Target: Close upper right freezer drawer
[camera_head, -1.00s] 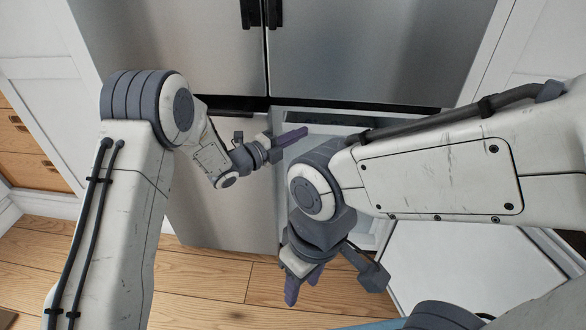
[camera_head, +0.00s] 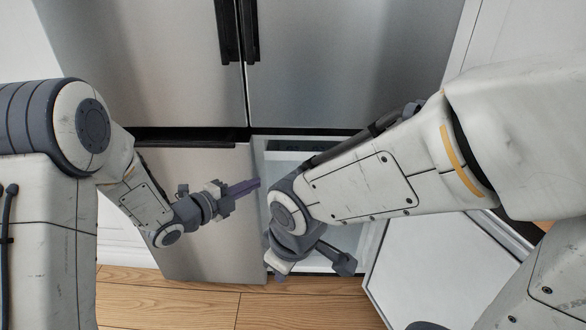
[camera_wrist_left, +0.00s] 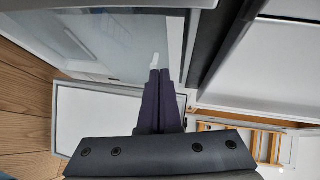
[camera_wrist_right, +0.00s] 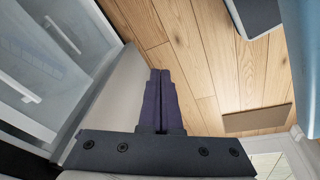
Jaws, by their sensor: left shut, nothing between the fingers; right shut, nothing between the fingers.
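The right freezer compartment (camera_head: 262,160) is open in the head view, and my right arm covers much of it. A translucent drawer front with a pale handle (camera_wrist_left: 110,38) shows in the left wrist view. The right wrist view shows translucent drawers (camera_wrist_right: 50,60) with white handles at the left. I cannot tell how far the upper drawer is out. My left gripper (camera_head: 257,185) is shut and empty, in front of the compartment's left edge; contact is unclear. My right gripper (camera_head: 279,278) is shut and empty, low in front of the compartment, pointing down.
The open right freezer door (camera_head: 440,265) stands at the right, its white inner side showing. The left freezer door (camera_head: 195,225) is shut, as are the steel upper doors (camera_head: 150,70). Wooden floor (camera_head: 200,303) is clear in front.

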